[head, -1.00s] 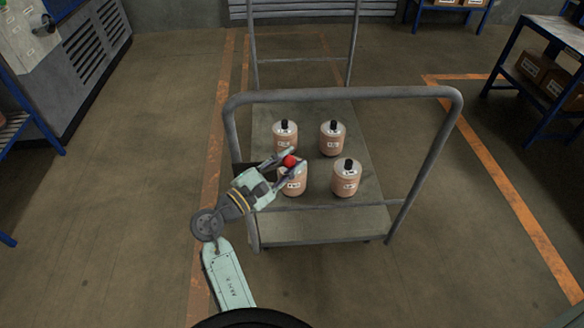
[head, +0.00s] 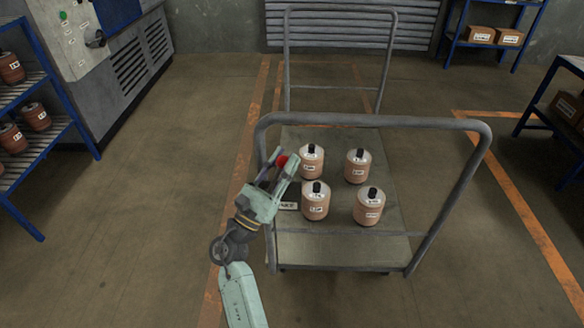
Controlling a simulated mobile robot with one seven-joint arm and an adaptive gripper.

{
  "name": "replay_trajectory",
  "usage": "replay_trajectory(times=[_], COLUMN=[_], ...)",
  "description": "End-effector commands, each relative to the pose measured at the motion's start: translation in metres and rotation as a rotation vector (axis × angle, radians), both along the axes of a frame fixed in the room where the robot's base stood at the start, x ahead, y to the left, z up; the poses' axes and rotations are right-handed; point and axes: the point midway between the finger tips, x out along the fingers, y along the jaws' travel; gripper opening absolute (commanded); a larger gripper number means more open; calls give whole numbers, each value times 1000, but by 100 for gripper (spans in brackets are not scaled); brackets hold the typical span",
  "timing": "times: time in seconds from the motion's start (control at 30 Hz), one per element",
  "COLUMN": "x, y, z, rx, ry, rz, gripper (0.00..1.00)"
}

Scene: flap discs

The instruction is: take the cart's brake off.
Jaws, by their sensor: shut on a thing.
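The cart (head: 345,247) is a grey flat trolley with a tube handle at each end, in the head view's middle. A red knob (head: 282,160), which looks like the top of the brake lever, shows beside the cart's left handle post. My gripper (head: 282,164) is shut on the knob. The lever's shaft is hidden behind the fingers. A small white label plate (head: 288,206), only partly readable, sits on the deck's left edge just below the gripper.
The near handle (head: 375,121) arches over the deck. A blue shelf (head: 45,130) and a grey machine (head: 130,55) stand left. Floor left of the cart is clear.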

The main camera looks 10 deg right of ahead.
Motion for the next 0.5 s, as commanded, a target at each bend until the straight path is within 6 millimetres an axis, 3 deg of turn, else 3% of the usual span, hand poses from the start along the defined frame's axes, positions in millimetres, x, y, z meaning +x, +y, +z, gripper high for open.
replay_trajectory(times=[0.5], x=[3], y=[10], z=[3], rx=[-79], ry=[25], rz=[2], gripper=[0])
